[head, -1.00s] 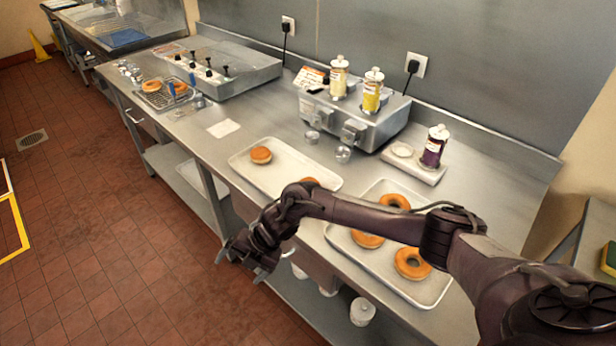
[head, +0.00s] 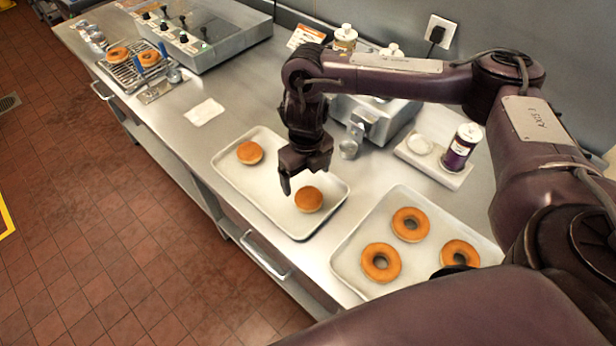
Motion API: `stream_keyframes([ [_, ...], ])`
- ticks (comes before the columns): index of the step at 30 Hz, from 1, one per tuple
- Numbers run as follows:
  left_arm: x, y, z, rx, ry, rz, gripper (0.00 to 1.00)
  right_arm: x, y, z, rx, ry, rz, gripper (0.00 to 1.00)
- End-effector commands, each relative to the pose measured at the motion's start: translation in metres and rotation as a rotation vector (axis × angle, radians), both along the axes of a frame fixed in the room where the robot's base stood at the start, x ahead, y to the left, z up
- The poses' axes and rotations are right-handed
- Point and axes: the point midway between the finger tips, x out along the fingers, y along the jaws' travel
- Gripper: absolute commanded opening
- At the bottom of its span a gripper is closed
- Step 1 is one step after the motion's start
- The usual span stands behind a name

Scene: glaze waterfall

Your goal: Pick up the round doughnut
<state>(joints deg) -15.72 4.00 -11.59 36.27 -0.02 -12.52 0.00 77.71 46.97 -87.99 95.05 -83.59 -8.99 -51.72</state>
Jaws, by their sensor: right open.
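Two round doughnuts without holes lie on the white left tray (head: 270,205). One round doughnut (head: 249,153) is at the tray's far left part. The other round doughnut (head: 309,199) is at its near right part. My right gripper (head: 303,180) points down over this tray, open and empty, just above and slightly left of the near right doughnut. It appears apart from that doughnut, though the exact height is hard to tell. My left gripper is not in view.
A second tray (head: 345,262) to the right holds 3 ring doughnuts. A warmer unit (head: 388,118) with bottles stands behind my right gripper. A purple-labelled bottle (head: 462,147) stands on a small board. A rack (head: 128,72) with doughnuts is at the far left. The counter left of the trays is mostly clear.

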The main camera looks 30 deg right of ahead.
Motion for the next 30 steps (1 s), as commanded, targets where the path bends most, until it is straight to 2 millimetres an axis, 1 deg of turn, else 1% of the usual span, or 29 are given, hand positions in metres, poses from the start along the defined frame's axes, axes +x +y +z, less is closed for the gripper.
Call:
stream_keyframes([
  [1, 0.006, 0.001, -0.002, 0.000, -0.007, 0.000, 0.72, -0.002, 0.000, -0.008, -0.002, 0.006, 0.003, 0.89],
  [2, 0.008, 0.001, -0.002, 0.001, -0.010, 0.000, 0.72, -0.003, 0.000, -0.011, -0.002, 0.007, 0.004, 0.89],
  [4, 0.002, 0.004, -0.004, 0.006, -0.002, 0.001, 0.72, -0.002, -0.001, -0.018, -0.002, 0.006, 0.003, 0.89],
  [5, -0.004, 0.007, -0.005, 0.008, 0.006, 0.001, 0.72, -0.002, -0.001, -0.019, -0.002, 0.005, 0.002, 0.89],
  [9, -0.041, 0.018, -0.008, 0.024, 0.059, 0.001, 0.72, -0.002, -0.001, -0.027, -0.002, 0.005, 0.002, 0.89],
  [12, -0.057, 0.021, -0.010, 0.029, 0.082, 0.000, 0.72, -0.003, -0.003, -0.038, -0.001, 0.008, -0.001, 0.89],
  [13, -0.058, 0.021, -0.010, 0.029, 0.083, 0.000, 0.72, -0.003, -0.004, -0.042, -0.001, 0.007, -0.001, 0.89],
  [15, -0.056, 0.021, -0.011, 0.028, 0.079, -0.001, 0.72, -0.004, -0.005, -0.051, 0.000, 0.007, -0.001, 0.89],
  [17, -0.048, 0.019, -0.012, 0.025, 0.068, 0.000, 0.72, -0.004, -0.006, -0.059, 0.001, 0.008, 0.000, 0.89],
  [21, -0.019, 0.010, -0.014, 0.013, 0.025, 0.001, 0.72, -0.003, -0.006, -0.072, -0.001, 0.004, 0.001, 0.89],
  [23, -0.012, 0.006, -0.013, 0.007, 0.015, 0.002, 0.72, -0.003, -0.006, -0.074, 0.000, 0.003, 0.001, 0.89],
  [26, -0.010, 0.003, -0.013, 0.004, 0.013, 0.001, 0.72, -0.002, -0.006, -0.074, -0.001, 0.002, 0.001, 0.89],
  [30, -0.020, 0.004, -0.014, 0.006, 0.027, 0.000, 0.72, -0.002, -0.006, -0.074, -0.001, 0.002, 0.001, 0.89],
])
